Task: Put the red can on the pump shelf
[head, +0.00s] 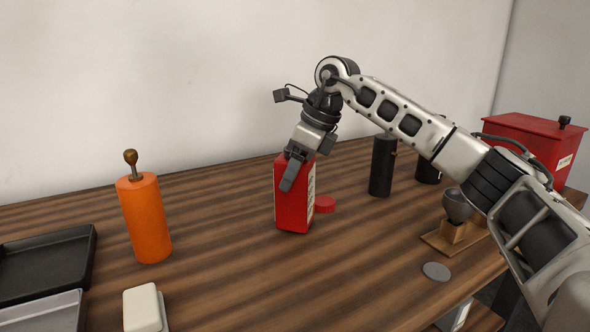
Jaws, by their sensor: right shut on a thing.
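The red can (293,205) is a tall box-shaped container with a pale label on its right side. It is upright on or just above the wooden table, near the middle of the head view; I cannot tell if its base touches the wood. My right gripper (295,168) reaches down from above and is shut on the upper part of the can, hiding some of its top. My left gripper is not in view. I cannot make out for sure which surface is the pump shelf.
An orange cylinder (146,220) with a knob stands left. A black cylinder (382,166), a grey cup (457,205) and a red box (527,142) stand right.

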